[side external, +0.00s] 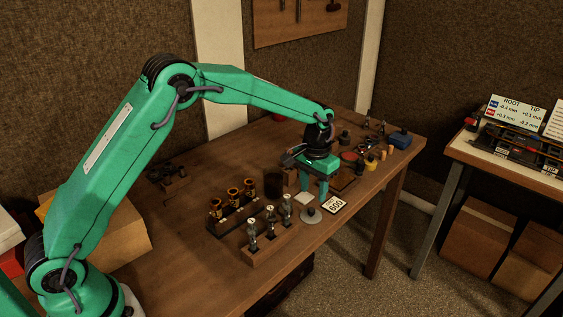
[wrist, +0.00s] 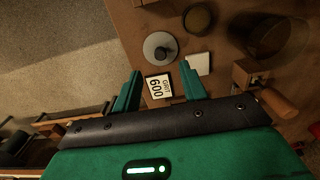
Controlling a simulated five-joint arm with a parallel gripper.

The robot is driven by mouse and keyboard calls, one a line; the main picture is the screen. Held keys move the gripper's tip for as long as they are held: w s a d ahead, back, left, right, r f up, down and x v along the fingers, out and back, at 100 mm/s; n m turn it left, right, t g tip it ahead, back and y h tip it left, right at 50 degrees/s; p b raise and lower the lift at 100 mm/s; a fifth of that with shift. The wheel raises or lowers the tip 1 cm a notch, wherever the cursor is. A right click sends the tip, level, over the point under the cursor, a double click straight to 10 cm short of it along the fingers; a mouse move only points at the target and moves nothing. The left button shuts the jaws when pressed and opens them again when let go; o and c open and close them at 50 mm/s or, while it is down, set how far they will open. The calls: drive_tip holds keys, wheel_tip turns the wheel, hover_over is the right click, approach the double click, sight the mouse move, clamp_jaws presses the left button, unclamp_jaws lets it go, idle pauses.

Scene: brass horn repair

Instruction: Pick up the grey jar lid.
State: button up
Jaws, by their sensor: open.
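The grey jar lid (side external: 311,216) is a flat round disc with a dark knob in its middle. It lies on the wooden bench near the front edge. In the wrist view the lid (wrist: 150,40) lies beyond my fingertips, above the gap between them. My gripper (side external: 315,193) has green fingers and points down over the bench, behind the lid in the side view. In the wrist view my gripper (wrist: 160,72) is open with nothing held, and a card marked 600 shows between the fingers. The lid is apart from both fingers.
The grit 600 card (side external: 335,205) and a pale square pad (side external: 303,199) lie close to the lid. A wooden rack with silvery valves (side external: 271,228) stands to its left, and another rack (side external: 233,205) behind that. A round brown pot (wrist: 198,18) is also near.

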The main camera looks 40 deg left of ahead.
sight(311, 209)
drive_tip(key=shift+f, duration=0.85)
drive_tip(key=shift+s+f, duration=0.1)
drive_tip(key=shift+f, duration=2.45)
clamp_jaws()
